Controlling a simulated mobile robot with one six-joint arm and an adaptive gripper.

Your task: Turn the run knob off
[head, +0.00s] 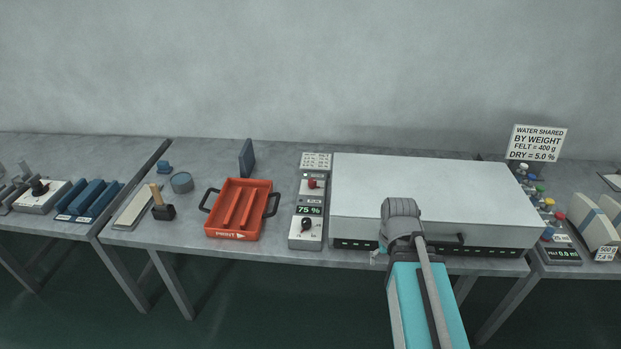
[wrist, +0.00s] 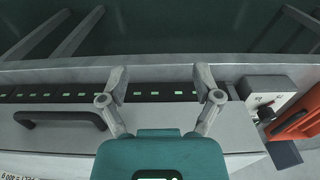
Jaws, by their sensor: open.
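A narrow control panel (head: 293,234) stands left of the large grey box on the table. A red knob (head: 312,183) sits on its upper part, just above a small plate reading RUN (head: 315,201). A black knob (head: 306,224) sits lower, below a display reading 75 %. My gripper (head: 378,256) is to the right of the panel, at the front of the box, apart from both knobs. In the wrist view my gripper (wrist: 160,85) is open with nothing between its fingers. The panel (wrist: 270,97) shows there at the right, with the red knob out of view.
The grey box (head: 430,190) has a black front handle (head: 445,239). A red tray (head: 238,190) with two handles lies left of the panel. The space above the panel is clear.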

